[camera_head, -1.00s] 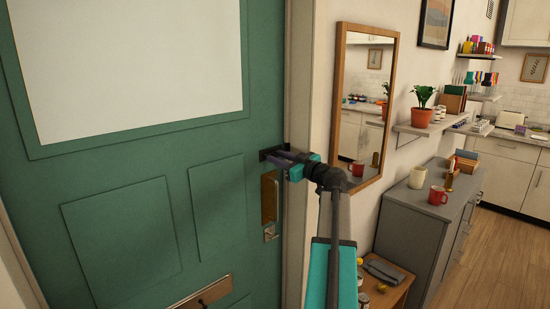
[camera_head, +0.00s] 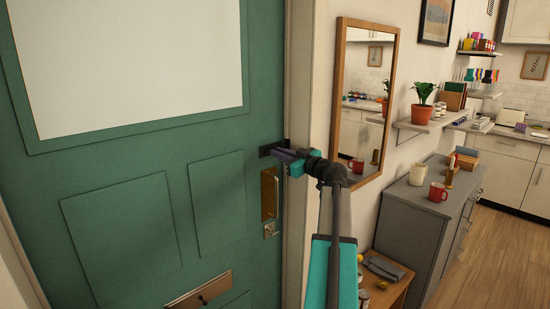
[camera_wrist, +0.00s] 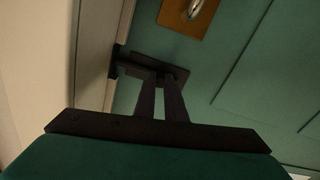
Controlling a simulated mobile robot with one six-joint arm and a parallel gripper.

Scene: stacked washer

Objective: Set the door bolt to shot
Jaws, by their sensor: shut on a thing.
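The green door (camera_head: 130,165) fills the left of the head view. The dark door bolt (camera_head: 266,151) sits near the door's right edge, above a brass plate (camera_head: 269,193). My gripper (camera_head: 281,155) is at the bolt, its fingers shut on it. In the wrist view my two dark fingers (camera_wrist: 160,90) reach to the bolt's dark plate (camera_wrist: 160,55). The bolt's dark bar reaches toward the pale frame at left in that view. My fingers hide part of the bolt, and I cannot tell how far the bar enters the frame.
A wood-framed mirror (camera_head: 360,105) hangs on the wall right of the door frame (camera_head: 298,80). A grey cabinet (camera_head: 410,215) with mugs and a small wooden table (camera_head: 385,285) stand to the right. Wooden floor (camera_head: 490,265) is clear at far right.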

